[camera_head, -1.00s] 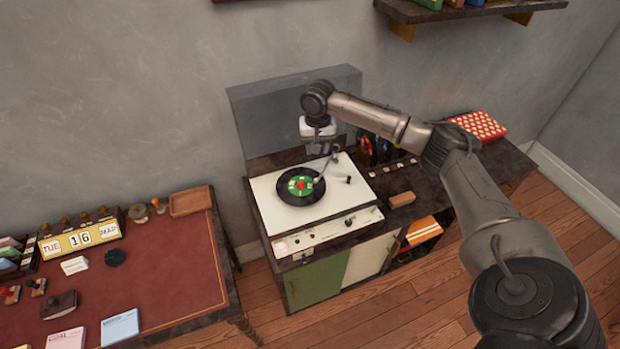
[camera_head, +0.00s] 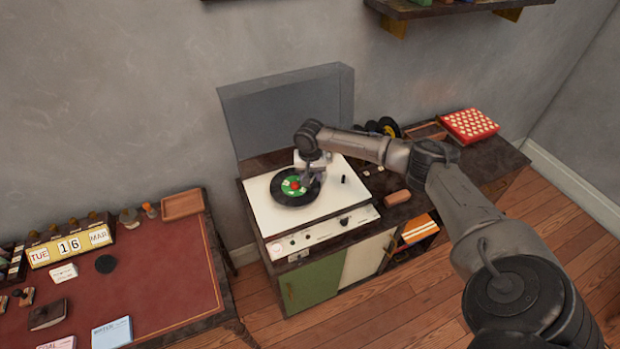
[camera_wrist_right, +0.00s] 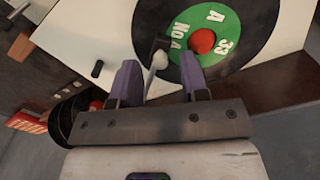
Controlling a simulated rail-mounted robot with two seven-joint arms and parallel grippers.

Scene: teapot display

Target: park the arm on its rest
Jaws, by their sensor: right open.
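A black record (camera_head: 287,201) with a green label and red centre lies on the white-topped record player (camera_head: 262,217). It also fills the top of the right wrist view (camera_wrist_right: 255,78). My right gripper (camera_head: 311,178) points down over the record's right side. In the right wrist view its purple fingers (camera_wrist_right: 160,80) are apart, with the pale tip of the tonearm (camera_wrist_right: 159,60) between them. In the head view the gripper hides most of the tonearm. A short black post (camera_head: 344,179) stands on the deck to the right, perhaps the rest. My left gripper is out of view.
The grey lid (camera_head: 285,108) stands raised behind the deck. To the right are a brown block (camera_head: 397,197), records (camera_head: 388,127) and a red-and-white patterned box (camera_head: 470,126). A red-topped desk (camera_head: 150,265) with a calendar (camera_head: 70,246) is at left. A shelf hangs above.

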